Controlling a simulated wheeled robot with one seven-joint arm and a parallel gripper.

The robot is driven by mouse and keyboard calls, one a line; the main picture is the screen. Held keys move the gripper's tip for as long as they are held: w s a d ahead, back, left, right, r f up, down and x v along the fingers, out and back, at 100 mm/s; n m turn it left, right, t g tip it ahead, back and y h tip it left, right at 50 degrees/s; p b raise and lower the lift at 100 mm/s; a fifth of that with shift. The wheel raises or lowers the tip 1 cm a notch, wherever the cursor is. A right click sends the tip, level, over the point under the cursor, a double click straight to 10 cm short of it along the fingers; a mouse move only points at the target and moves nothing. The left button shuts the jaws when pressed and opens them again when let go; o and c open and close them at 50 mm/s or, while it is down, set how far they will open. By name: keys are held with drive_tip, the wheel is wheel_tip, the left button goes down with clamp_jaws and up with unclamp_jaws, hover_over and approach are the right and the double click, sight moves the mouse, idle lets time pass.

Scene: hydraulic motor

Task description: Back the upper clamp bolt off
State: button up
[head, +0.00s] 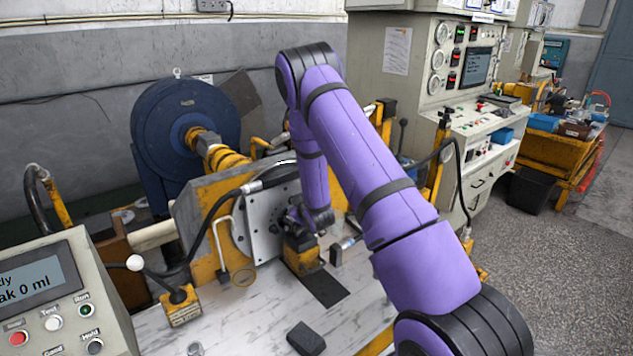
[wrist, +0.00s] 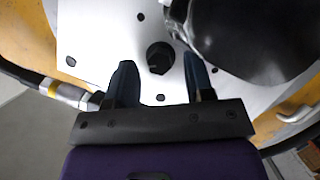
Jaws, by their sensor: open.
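A dark bolt head (wrist: 160,58) stands on the pale mounting plate (wrist: 95,35) in the wrist view. Which clamp bolt it is, I cannot tell from the picture. My gripper (wrist: 158,63) is open and empty, with one dark blue finger on each side of the bolt head and a visible gap to both. How deep the fingertips reach is unclear. In the head view, the mounting plate (head: 263,232) stands upright on the bench, and my purple arm reaches down beside it. My arm hides the bolt and the fingers there.
A large dark rounded body (wrist: 250,35) lies close to the right finger in the wrist view. A hose with a metal fitting (wrist: 72,94) passes close by the left finger. A yellow block (head: 302,256) sits below my wrist, and a control box (head: 60,295) stands at left.

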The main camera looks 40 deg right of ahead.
drive_tip(key=shift+d+r+m+y, duration=0.1)
drive_tip(key=shift+d+m+y, duration=0.15)
drive_tip(key=shift+m+y, duration=0.4)
drive_tip(key=m+y, duration=0.1)
drive_tip(key=m, duration=0.1)
drive_tip(key=shift+m+y, duration=0.35)
drive_tip(key=m+y, duration=0.2)
drive_tip(key=m, duration=0.1)
drive_tip(key=m+y, duration=0.1)
drive_tip(key=shift+d+m, duration=0.3)
drive_tip(key=v, duration=1.1)
wheel_tip(320, 180, up, 8)
drive_tip(key=w+n+g+h, duration=0.1)
drive_tip(key=w+h, duration=0.1)
drive_tip(key=shift+w+a+g, duration=0.25)
drive_tip(key=shift+a+g, duration=0.05)
drive_tip(key=shift+a, duration=0.15)
